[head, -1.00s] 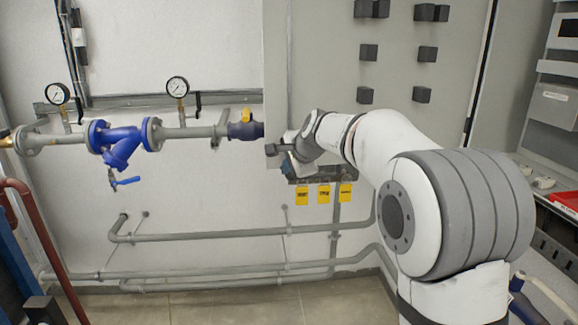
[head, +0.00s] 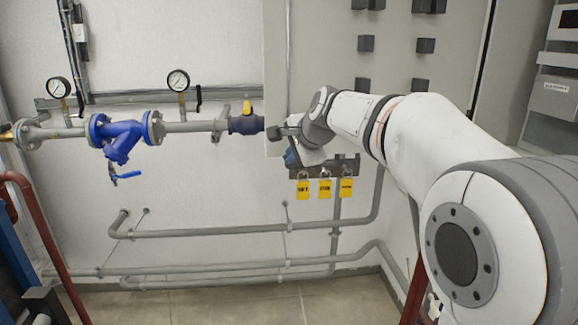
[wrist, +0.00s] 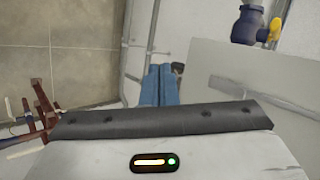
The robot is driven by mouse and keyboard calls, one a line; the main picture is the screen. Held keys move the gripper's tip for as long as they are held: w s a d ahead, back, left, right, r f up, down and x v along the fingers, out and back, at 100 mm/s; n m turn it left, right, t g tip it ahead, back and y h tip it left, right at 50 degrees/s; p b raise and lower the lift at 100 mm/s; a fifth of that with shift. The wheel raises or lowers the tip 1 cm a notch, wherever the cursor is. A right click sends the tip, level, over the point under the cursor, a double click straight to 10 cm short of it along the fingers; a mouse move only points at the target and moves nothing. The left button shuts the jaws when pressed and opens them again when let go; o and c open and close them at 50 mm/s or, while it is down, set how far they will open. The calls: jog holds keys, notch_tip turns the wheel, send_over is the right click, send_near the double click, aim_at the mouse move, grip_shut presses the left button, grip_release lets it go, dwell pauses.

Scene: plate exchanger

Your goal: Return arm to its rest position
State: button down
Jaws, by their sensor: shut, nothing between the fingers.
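My gripper (wrist: 160,72) shows in the wrist view as two blue fingers side by side, shut and empty. In the head view my gripper (head: 291,157) is a small blue part at the end of my white and grey arm, in front of the lower edge of the grey cabinet. It is partly hidden by my wrist. My arm reaches in from the right, bent, with its large joint close to the camera at the lower right.
The grey cabinet (head: 318,60) stands behind my arm. Yellow padlocks (head: 324,188) hang from a rack below my wrist. A pipe with gauges and a blue strainer (head: 122,138) runs to a yellow-handled valve (head: 244,124). Bare floor (head: 240,305) shows at the bottom.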

jog(key=s+r, duration=0.3)
jog(key=s, duration=0.1)
jog(key=s+d+f+n+g+h, duration=0.1)
jog(key=s+d+f+n, duration=0.3)
jog(key=s+f, duration=0.3)
jog(key=s+d+f+n+g+h, duration=0.2)
jog(key=s+d+f+n, duration=0.2)
jog(key=s+f, duration=0.4)
jog(key=s+d+f+n+g+h, duration=0.1)
jog(key=s+d+f+n, duration=0.3)
jog(key=s, duration=1.1)
notch_tip(320, 180, down, 3)
jog(key=d, duration=0.2)
jog(key=shift+d+f+g+h+b, duration=0.2)
jog(key=shift+d+g+h+b, duration=0.1)
jog(key=shift+g+b, duration=0.1)
